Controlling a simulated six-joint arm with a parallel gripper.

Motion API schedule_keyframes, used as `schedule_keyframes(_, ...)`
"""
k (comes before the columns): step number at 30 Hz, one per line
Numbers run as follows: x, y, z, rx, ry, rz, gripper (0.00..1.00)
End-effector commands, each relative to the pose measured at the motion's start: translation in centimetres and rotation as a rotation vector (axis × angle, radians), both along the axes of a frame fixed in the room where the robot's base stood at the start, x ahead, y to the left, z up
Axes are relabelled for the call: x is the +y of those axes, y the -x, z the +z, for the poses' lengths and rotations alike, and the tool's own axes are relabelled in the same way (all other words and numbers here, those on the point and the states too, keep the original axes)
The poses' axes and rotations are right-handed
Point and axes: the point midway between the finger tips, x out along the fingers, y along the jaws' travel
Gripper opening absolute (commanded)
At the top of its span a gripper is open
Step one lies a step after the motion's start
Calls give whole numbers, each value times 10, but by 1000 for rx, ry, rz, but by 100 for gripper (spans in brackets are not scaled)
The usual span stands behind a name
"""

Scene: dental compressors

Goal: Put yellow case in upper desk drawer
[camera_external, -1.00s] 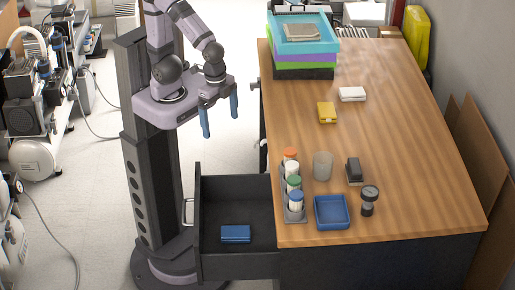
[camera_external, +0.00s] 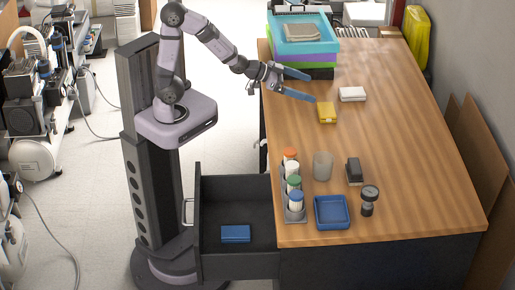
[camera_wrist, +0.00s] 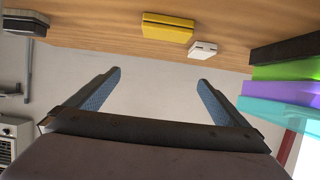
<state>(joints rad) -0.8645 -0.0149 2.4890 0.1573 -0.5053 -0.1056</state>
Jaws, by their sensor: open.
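The yellow case (camera_external: 326,113) lies on the wooden desk, left of a white case (camera_external: 352,94). It also shows in the wrist view (camera_wrist: 168,27), beyond my fingers, with the white case (camera_wrist: 202,49) to its right. My gripper (camera_external: 314,88) is open and empty, its blue fingers reaching over the desk's left edge, just up and left of the yellow case. It also shows open in the wrist view (camera_wrist: 158,76). An open dark drawer (camera_external: 258,190) sticks out from the desk's left side, with a blue case (camera_external: 236,233) inside.
Stacked coloured trays (camera_external: 280,57) stand at the desk's far end, near my gripper. A bottle rack (camera_external: 294,214), a grey cup (camera_external: 323,164), a black case (camera_external: 354,171), a blue tray (camera_external: 332,226) and a gauge (camera_external: 368,199) stand at the near end. The desk's middle right is clear.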

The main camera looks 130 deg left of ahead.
Motion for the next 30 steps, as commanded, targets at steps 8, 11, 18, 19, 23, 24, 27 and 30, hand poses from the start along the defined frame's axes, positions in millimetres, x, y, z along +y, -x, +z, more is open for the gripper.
schedule_keyframes(8, 2, 1, -50, -3, -2, 4, 100)
schedule_keyframes(11, 2, 1, -63, -4, -2, 3, 100)
schedule_keyframes(18, 2, 1, -74, -6, -7, 3, 100)
schedule_keyframes(19, 2, 1, -74, -6, -7, 3, 100)
schedule_keyframes(23, 5, -2, -75, -7, -7, 2, 100)
schedule_keyframes(24, 7, -4, -75, -6, -6, 2, 100)
schedule_keyframes(27, 11, -9, -78, -6, -7, 3, 100)
schedule_keyframes(30, 15, -12, -81, -5, -6, 3, 100)
